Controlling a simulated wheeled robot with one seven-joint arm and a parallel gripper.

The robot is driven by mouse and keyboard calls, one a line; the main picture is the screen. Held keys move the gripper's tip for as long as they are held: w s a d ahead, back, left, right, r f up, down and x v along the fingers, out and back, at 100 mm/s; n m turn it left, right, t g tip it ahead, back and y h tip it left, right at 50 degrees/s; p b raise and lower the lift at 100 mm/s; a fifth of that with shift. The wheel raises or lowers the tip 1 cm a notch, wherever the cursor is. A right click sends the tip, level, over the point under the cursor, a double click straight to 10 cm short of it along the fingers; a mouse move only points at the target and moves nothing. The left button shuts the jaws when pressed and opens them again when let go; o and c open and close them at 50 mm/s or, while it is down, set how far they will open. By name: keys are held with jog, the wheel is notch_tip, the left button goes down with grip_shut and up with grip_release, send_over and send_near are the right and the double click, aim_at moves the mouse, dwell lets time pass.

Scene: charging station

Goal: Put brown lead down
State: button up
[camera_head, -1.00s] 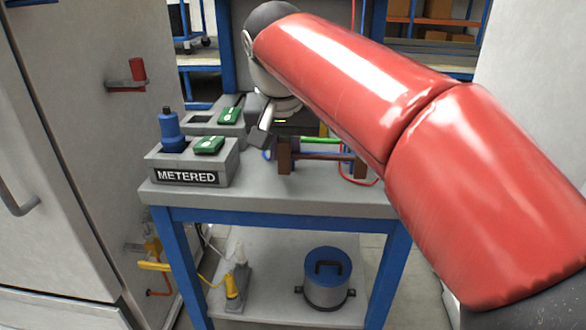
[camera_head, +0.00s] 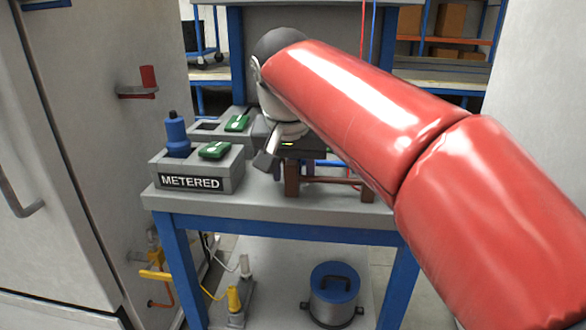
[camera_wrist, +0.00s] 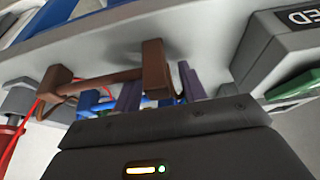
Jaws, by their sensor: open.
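My gripper (camera_head: 294,172) points down over the brown wooden rack (camera_head: 333,180) on the blue-legged table. In the wrist view its two purplish fingers (camera_wrist: 160,92) stand apart, with the dark palm in front. The rack's bar and end posts (camera_wrist: 108,80) show just beyond the fingers. Blue lengths show behind and between the fingers. I cannot make out a separate brown lead with certainty; the palm and fingers hide part of the rack, and I see nothing clearly held.
A grey METERED box (camera_head: 190,183) with a blue plug (camera_head: 176,134) and a green switch (camera_head: 215,150) stands left of my gripper. A similar box (camera_head: 207,126) is behind it. A red lead (camera_wrist: 27,120) hangs at the rack's side.

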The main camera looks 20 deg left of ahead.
jog(key=p+v, duration=0.3)
jog(key=v, duration=0.9)
jog(key=shift+r, duration=0.15)
jog(key=s+d+f+m, duration=0.1)
jog(key=d+f, duration=0.3)
jog(key=d, duration=0.7)
jog(key=d+f, duration=0.5)
jog(key=d, duration=0.5)
jog(key=s+d+f+m, duration=0.1)
jog(key=s+d+f, duration=0.4)
jog(key=f, duration=0.3)
jog(key=s+d+f+t+h, duration=0.1)
jog(key=s+d+f, duration=0.4)
jog(key=d+f, duration=0.2)
jog(key=shift+f+m, duration=0.4)
jog(key=shift+f, duration=0.05)
